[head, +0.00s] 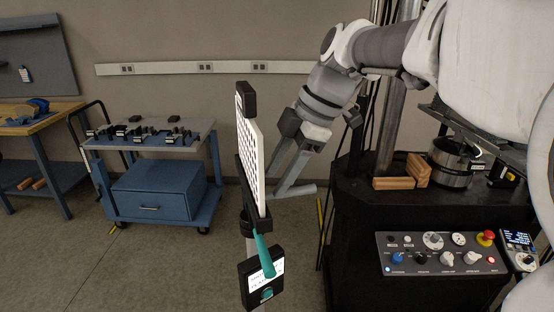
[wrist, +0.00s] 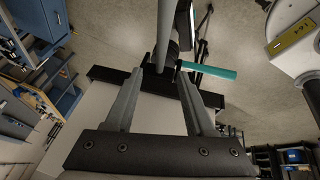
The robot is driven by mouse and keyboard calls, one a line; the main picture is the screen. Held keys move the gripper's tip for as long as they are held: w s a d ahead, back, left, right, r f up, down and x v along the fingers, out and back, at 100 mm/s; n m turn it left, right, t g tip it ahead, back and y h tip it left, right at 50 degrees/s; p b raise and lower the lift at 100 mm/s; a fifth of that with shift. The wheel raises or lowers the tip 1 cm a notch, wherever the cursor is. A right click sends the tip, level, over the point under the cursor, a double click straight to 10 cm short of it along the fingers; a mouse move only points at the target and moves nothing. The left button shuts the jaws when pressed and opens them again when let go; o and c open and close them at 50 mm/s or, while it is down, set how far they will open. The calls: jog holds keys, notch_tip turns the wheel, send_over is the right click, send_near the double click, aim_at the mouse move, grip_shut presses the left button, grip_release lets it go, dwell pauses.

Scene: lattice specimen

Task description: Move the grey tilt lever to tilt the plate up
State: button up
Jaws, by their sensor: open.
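The plate (head: 250,150) is white with a dark dotted pattern. It stands steep on a stand near the middle of the head view, seen almost edge-on, in black clamps. The grey tilt lever (head: 301,190) is a round bar sticking out to the right of the plate. In the wrist view the lever (wrist: 165,35) runs from the top edge down to between the fingertips. My gripper (head: 276,183) is open, its fingers reaching down to the lever beside the plate. The wrist view shows my gripper (wrist: 164,72) with one finger on each side of the bar; contact is unclear.
A teal handle (head: 264,257) sticks out below the plate, close to my right finger in the wrist view. A black box with a label (head: 262,276) hangs under it. A black bench with a control panel (head: 440,254) stands right. A blue cart (head: 152,190) is behind left.

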aim_at(268, 194)
jog(key=shift+x, duration=1.95)
jog(key=shift+c, duration=0.3)
grip_shut()
